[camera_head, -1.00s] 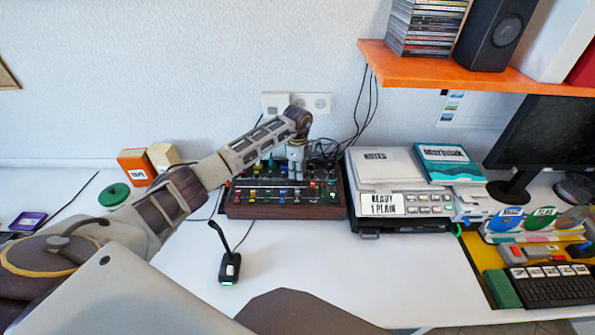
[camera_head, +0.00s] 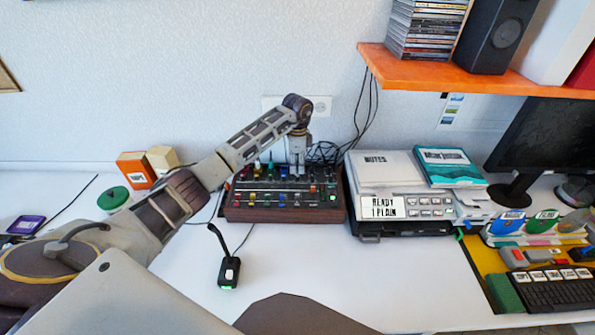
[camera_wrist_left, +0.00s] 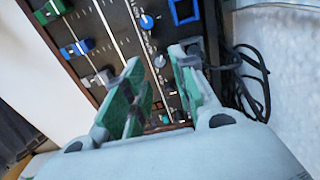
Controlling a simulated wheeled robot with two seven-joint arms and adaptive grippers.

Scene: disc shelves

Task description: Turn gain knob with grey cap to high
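The mixer (camera_head: 284,214), a dark panel with a wooden front and coloured caps, stands on the table against the wall. My left gripper (camera_head: 297,171) points down over its back right part. In the left wrist view the left gripper (camera_wrist_left: 163,88) has its two green-padded fingers apart. A small light grey knob (camera_wrist_left: 159,61) shows between the fingers, beyond the tips in the picture. My right gripper is not seen.
A grey device with a "READY 1 PLAIN" display (camera_head: 383,207) stands right of the mixer. A small black microphone (camera_head: 229,270) stands in front. Black cables (camera_wrist_left: 241,80) lie behind the mixer. An orange shelf (camera_head: 470,78) overhangs at upper right.

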